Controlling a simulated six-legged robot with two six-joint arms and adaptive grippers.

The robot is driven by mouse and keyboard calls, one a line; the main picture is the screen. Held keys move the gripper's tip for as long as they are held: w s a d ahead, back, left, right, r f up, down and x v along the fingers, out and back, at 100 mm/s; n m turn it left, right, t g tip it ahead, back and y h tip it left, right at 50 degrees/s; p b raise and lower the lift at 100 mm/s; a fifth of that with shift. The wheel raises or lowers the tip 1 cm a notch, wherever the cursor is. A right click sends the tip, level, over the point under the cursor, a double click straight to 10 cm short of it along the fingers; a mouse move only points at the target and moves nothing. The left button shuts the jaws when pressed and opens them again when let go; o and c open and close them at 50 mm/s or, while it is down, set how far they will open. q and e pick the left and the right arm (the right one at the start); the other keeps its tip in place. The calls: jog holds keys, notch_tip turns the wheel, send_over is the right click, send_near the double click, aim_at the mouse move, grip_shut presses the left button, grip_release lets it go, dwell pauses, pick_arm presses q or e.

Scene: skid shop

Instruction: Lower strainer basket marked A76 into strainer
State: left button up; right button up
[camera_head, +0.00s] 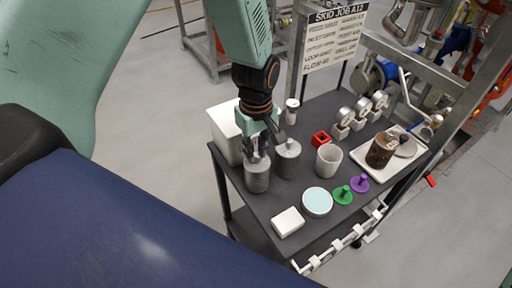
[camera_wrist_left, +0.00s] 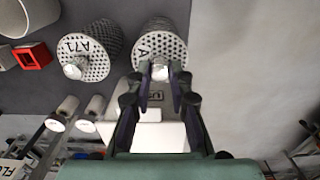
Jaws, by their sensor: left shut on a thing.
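My left gripper (camera_head: 258,148) is shut on the knob of a grey perforated strainer basket (camera_head: 257,179). In the left wrist view the fingers (camera_wrist_left: 160,75) close on the white knob of this basket (camera_wrist_left: 172,45). Its mark starts with "A"; the rest is hidden by a finger. The basket is upright at the cart's left edge; I cannot tell whether it touches the top. A second basket (camera_head: 288,162), marked A71 in the wrist view (camera_wrist_left: 88,52), stands just right of it. I cannot make out the strainer for certain. My right gripper is not in view.
The dark cart top (camera_head: 325,112) also holds a white box (camera_head: 224,134), a pale cup (camera_head: 328,160), a red square part (camera_head: 321,139), several gauges, green and purple knobs, a round teal-topped dish (camera_head: 317,202), and a white tray (camera_head: 410,163) with a rusty cylinder (camera_head: 381,150). Pipework stands behind.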

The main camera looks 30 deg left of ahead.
pick_arm(q)
jog(key=shift+f, duration=0.25)
jog(key=o, duration=0.9)
jog(key=shift+o, duration=0.7)
jog(key=shift+o, duration=1.1)
jog(key=shift+r, duration=0.15)
notch_tip(320, 180, up, 8)
jog(key=p, duration=0.7)
jog(key=shift+f+p, duration=0.25)
jog(key=shift+p, duration=0.05)
